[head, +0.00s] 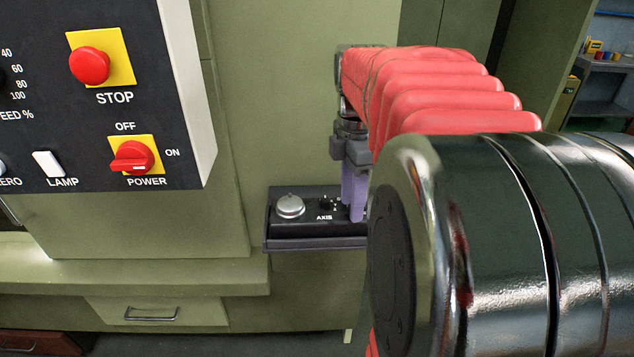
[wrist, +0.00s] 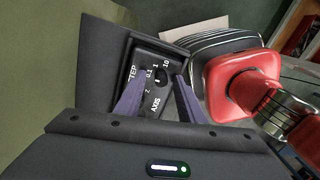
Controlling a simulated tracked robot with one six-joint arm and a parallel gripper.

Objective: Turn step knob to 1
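The step knob (wrist: 160,77) is a small dark knob on a black control box in the wrist view, beside the marks 0.1, 1 and 10 and a partly hidden STEP label. Its setting is too small to read. The box (head: 318,231) also shows in the head view, where the step knob is hidden behind my gripper and arm. My gripper (head: 356,196) points down over the right part of the box. In the wrist view my gripper (wrist: 160,85) has its two purple fingers apart, one on each side of the knob. I see no contact with it.
A silver round knob (head: 290,206) and a small axis knob (head: 325,205) sit on the box left of my gripper. A large panel with a red stop button (head: 89,65) and red power switch (head: 133,157) stands at left. A drawer handle (head: 151,314) is below.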

